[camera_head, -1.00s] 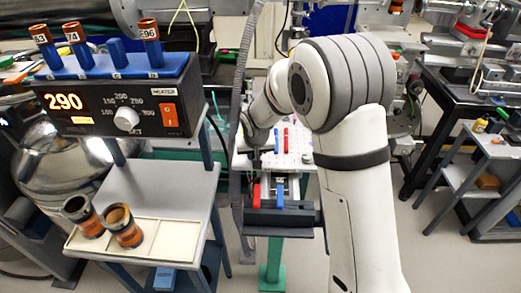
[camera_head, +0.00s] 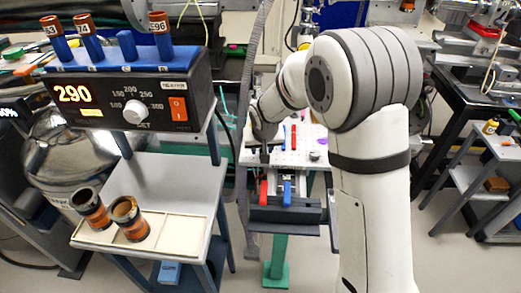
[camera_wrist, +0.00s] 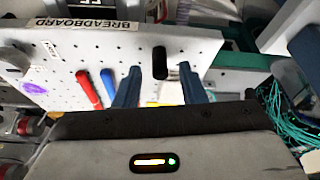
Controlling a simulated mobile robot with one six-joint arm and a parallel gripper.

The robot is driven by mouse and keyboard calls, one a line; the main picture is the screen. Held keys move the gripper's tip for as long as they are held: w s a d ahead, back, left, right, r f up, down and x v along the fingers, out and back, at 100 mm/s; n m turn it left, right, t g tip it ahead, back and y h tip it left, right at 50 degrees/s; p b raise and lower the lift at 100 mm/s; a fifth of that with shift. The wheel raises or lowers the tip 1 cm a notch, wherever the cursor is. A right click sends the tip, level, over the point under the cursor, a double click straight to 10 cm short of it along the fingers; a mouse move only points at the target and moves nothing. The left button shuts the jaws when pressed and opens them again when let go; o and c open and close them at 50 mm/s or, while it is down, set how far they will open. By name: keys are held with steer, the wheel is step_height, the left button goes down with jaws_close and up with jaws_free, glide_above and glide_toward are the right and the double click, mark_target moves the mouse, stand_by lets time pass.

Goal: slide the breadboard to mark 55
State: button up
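The white breadboard (camera_head: 312,151) with rows of holes lies beyond my arm in the head view. In the wrist view the breadboard (camera_wrist: 45,72) fills the upper left, with a "BREADBOARD" label on its edge. A black upright post (camera_wrist: 160,63) stands on it. My gripper (camera_wrist: 162,82) is open, its two blue fingers apart, with the post showing between and just beyond the tips. I cannot tell whether they touch it. A red handle (camera_wrist: 88,89) and a blue handle (camera_wrist: 108,84) lie left of the fingers. No mark 55 can be read.
A heater box (camera_head: 130,95) reading 290 stands at left above a grey shelf, with a cream tray (camera_head: 165,228) and two copper-coloured cups there. A red lever (camera_head: 264,192) and a blue lever (camera_head: 287,192) stand in front of the breadboard. Carts and benches stand at right.

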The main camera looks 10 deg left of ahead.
steer(key=v, duration=0.6)
steer(key=shift+s+r, duration=0.15)
steer(key=shift+s, duration=0.05)
steer(key=s+d+r+m, duration=0.1)
steer(key=s+d+r, duration=0.4)
steer(key=d, duration=0.3)
steer(key=s+d+r+m, duration=0.1)
steer(key=s+d, duration=0.6)
steer(key=s, duration=0.3)
steer(key=s+d+r+g+h, duration=0.1)
steer(key=s+d, duration=0.6)
steer(key=s, duration=0.4)
steer(key=shift+d+r+m+g, duration=0.2)
steer(key=shift+r+m+g, duration=0.1)
steer(key=shift+r+m, duration=0.1)
stand_by(0.4)
